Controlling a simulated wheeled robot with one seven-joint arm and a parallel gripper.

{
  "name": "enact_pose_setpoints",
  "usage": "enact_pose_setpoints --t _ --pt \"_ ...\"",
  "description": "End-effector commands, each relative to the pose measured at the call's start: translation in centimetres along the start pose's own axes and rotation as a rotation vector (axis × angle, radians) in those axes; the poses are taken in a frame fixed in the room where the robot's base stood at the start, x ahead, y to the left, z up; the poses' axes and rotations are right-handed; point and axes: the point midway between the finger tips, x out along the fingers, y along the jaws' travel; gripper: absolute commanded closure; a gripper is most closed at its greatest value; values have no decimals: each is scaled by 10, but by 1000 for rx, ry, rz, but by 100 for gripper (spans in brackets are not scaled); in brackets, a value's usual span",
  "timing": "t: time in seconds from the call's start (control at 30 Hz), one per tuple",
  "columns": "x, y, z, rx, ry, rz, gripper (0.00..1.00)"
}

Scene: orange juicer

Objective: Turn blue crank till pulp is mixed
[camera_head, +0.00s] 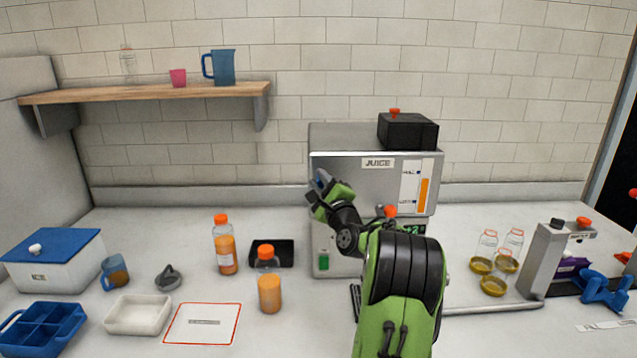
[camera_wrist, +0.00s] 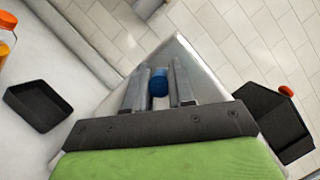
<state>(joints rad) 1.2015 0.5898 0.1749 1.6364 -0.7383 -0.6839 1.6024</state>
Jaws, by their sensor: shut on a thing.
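The blue crank's knob (camera_wrist: 158,84) sits between my gripper's two fingers in the wrist view, and the fingers close on it from both sides. In the head view, my gripper (camera_head: 325,188) is at the upper left front of the silver juicer (camera_head: 345,166), and a bit of blue (camera_head: 321,180) shows between its fingers. My gripper and arm hide the rest of the crank and much of the juicer's front. The juicer has a JUICE label and an orange level bar (camera_head: 424,196) on its panel. The pulp itself cannot be seen.
A black hopper (camera_head: 408,131) is on top. Glass jars with yellow lids (camera_head: 493,286) and a grey stand (camera_head: 543,260) are at the right. A shelf (camera_head: 150,94) hangs at upper left.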

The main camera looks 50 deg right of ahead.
Motion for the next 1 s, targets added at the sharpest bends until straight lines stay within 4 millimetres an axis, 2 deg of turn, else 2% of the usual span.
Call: enact_pose_setpoints --t 0.4,0.93,0.97,1.0 --pt "-1 -9 -2 156 0 -69 100" --pt "-1 -10 -2 172 0 -78 100" --pt "-1 -10 -2 172 0 -78 72" --pt "-1 -10 -2 172 0 -78 66"
